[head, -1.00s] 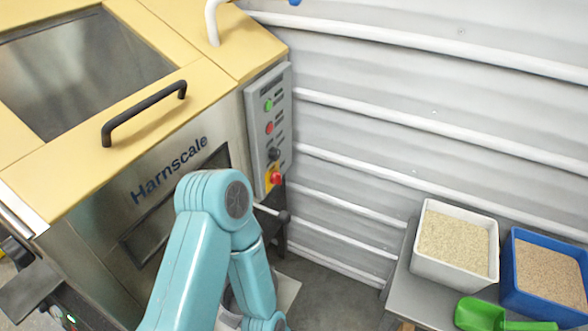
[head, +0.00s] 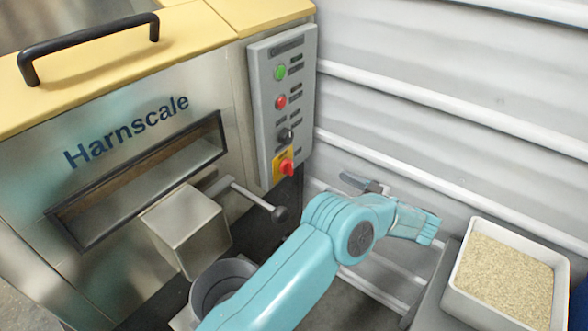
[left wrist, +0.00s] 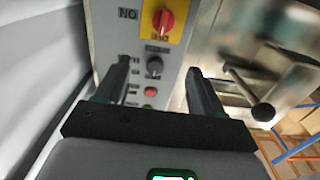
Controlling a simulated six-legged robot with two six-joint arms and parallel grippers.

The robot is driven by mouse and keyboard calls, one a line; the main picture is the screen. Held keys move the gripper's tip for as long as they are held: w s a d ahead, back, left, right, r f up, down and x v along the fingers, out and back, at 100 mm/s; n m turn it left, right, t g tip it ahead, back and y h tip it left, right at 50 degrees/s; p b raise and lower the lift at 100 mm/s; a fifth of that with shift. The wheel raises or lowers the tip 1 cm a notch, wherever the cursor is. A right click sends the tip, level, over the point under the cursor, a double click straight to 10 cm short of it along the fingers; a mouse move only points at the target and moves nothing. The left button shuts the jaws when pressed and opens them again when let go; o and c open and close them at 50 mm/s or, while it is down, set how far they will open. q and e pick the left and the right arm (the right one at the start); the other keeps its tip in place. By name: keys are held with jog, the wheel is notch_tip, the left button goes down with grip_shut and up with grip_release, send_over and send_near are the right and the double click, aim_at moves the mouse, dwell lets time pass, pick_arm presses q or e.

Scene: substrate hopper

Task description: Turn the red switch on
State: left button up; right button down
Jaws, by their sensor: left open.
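The red switch (head: 287,167) is a rotary knob on a yellow plate, low on the grey control panel (head: 262,120). It also shows at the top of the left wrist view (left wrist: 163,20), where the panel looks upside down. In the head view the left gripper is small and partly hidden behind my arm. My right gripper is not seen.
Above the switch are a black knob, a red button (head: 281,102) and a green button (head: 281,72). A lever with a black ball (head: 279,213) juts out below left of the panel. A ribbed wall (head: 430,110) stands right. A white bin of grain (head: 505,273) is lower right.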

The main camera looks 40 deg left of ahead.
aim_at(292, 163)
pick_arm(q)
jog(key=a, duration=0.4)
jog(key=s+a, duration=0.1)
jog(key=a, duration=0.4)
jog(key=s+a, duration=0.1)
jog(key=a, duration=0.4)
jog(key=shift+a, duration=0.1)
jog(key=shift+s+a, duration=0.15)
jog(key=shift+a, duration=0.45)
jog(key=c, duration=1)
